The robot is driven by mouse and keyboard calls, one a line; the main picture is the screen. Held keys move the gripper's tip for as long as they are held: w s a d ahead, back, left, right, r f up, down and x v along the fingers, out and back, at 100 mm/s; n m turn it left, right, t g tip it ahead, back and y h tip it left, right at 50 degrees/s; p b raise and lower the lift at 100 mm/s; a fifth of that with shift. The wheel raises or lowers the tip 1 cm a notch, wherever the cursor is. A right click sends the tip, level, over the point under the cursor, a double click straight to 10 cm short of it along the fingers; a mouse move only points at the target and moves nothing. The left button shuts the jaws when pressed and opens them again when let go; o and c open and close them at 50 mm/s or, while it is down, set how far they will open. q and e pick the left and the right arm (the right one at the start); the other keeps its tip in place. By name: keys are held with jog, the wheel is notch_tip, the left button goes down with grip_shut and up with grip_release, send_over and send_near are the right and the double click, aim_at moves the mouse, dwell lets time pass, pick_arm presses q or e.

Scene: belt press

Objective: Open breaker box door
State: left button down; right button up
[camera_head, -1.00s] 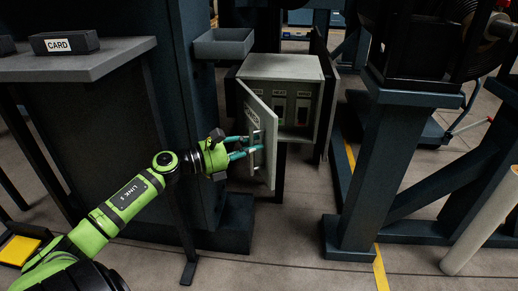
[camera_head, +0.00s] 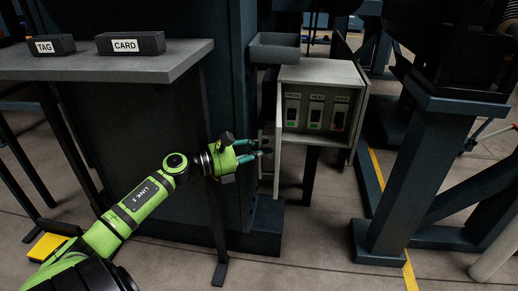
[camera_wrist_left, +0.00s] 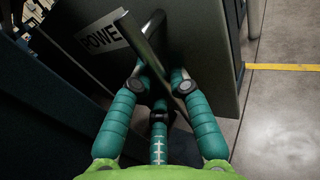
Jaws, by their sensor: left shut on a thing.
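The breaker box (camera_head: 313,75) is a grey cabinet with its front open. Inside, a row of labelled breakers (camera_head: 315,112) shows, with small green and red marks. Its door (camera_head: 278,140) stands swung out at the left and is seen nearly edge-on in the head view. In the left wrist view the door (camera_wrist_left: 205,45) fills the upper middle, with a "POWE..." label and a metal bar handle (camera_wrist_left: 140,45). My left gripper (camera_head: 263,149) is at the door's outer face, its teal fingers shut around the handle. My right gripper is not in view.
A grey table (camera_head: 190,62) at the left carries TAG (camera_head: 49,45) and CARD (camera_head: 130,43) boxes. A small grey tray (camera_head: 275,48) is beside the box, up and left. A dark post (camera_head: 395,170) stands to the right. Floor in front is clear.

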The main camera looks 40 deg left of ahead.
pick_arm(q)
jog(key=c, duration=1.2)
grip_release()
jog(key=shift+c, duration=0.2)
jog(key=v, duration=1.2)
jog(key=shift+d, duration=0.1)
